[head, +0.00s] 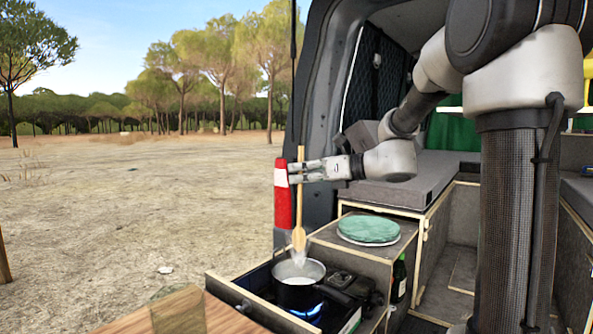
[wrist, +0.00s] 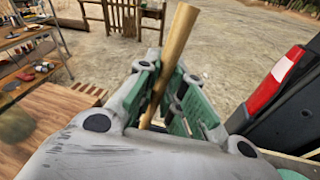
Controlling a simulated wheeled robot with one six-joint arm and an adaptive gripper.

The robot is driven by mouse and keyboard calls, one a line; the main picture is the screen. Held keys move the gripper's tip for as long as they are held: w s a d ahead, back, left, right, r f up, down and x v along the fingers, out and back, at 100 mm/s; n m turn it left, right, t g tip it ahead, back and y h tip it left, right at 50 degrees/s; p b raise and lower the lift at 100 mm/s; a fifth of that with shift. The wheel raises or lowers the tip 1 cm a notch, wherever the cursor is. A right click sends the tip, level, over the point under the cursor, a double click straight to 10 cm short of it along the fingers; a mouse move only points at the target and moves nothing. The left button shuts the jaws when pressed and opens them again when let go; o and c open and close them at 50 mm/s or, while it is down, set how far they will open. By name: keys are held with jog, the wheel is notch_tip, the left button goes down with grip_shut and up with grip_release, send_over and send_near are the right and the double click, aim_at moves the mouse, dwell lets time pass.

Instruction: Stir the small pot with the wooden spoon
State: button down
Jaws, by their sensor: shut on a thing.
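The wooden spoon (head: 299,205) stands nearly upright in the head view, its bowl end just above or at the mouth of the small pot. The small pot (head: 298,291) is dark with a pale rim and sits on the stove over a blue flame. Something whitish shows at its mouth, under the spoon. My gripper (head: 296,172) is shut on the spoon's handle, well above the pot. In the wrist view the handle (wrist: 174,52) passes between the green finger pads of my gripper (wrist: 170,95). The spoon's lower end and the pot are hidden there.
A green round lid or plate (head: 368,230) lies on the cabinet right of the stove. A dark bottle (head: 399,278) stands below it. The van's red tail light (head: 283,196) is close behind my gripper. A wooden table (head: 180,314) is at the front. Open ground lies left.

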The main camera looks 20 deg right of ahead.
aim_at(300, 217)
jog(key=shift+w+d+f, duration=0.1)
jog(key=shift+w+f, duration=0.1)
jog(key=shift+f, duration=0.4)
jog(key=shift+w+d+f, duration=0.1)
jog(key=shift+w+f, duration=0.05)
jog(key=shift+f, duration=0.5)
jog(key=shift+w+d+f, duration=0.1)
jog(key=shift+w+f, duration=0.1)
jog(key=shift+f, duration=0.4)
jog(key=shift+s+a+f, duration=0.1)
jog(key=shift+s+f, duration=0.15)
jog(key=shift+f, duration=1.05)
jog(key=shift+s+a+f, duration=0.15)
jog(key=shift+s+f, duration=0.1)
jog(key=shift+f, duration=1.1)
jog(key=shift+s+a+f, duration=0.1)
jog(key=shift+s+f, duration=0.15)
jog(key=shift+f, duration=1.05)
jog(key=shift+s, duration=0.1)
